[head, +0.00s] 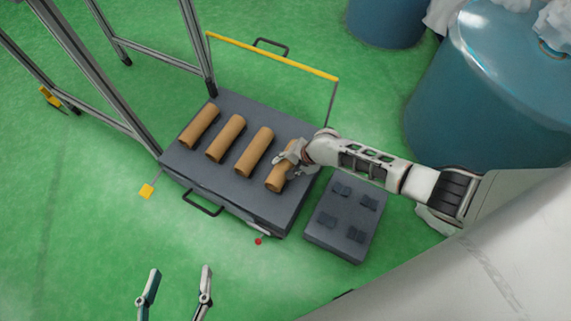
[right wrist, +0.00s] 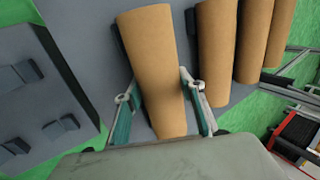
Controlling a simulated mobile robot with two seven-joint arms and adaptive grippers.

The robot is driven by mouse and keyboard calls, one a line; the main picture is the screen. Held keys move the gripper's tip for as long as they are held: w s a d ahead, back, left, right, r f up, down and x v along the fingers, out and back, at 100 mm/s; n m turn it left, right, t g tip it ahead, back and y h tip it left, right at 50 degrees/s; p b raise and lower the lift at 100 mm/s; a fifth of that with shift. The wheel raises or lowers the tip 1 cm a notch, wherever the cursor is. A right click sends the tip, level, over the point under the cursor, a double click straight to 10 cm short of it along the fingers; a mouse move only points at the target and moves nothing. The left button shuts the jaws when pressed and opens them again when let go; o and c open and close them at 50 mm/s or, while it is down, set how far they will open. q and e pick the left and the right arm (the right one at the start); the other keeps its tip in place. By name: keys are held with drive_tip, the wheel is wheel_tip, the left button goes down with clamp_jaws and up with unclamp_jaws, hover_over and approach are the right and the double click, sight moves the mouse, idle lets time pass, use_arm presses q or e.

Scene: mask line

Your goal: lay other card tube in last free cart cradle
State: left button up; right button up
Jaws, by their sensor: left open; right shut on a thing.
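The grey cart (head: 230,190) carries several brown card tubes in a row, side by side. The rightmost tube (head: 278,179) is in my right gripper (head: 291,157), over the cart's right end. In the right wrist view this tube (right wrist: 150,45) runs between the two fingers of my right gripper (right wrist: 155,92). A dark cradle block shows at its left edge; I cannot tell if the tube rests fully in the cradle. The neighbouring tube (head: 254,152) lies apart to its left. My left gripper (head: 177,275) is open and empty over the floor.
A low grey stand (head: 335,240) with several empty dark cradle blocks is right of the cart. A yellow-topped handle (head: 270,55) rises at the cart's back. A metal frame (head: 185,45) stands at the left, a blue drum (head: 480,100) at the right.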

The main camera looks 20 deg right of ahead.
use_arm(q)
drive_tip(key=shift+s+f, duration=0.15)
drive_tip(key=shift+f, duration=0.1)
use_arm(e)
drive_tip(key=shift+f, duration=0.25)
drive_tip(key=o, duration=1.2)
drive_tip(key=shift+s, duration=0.1)
drive_tip(key=v, duration=1.2)
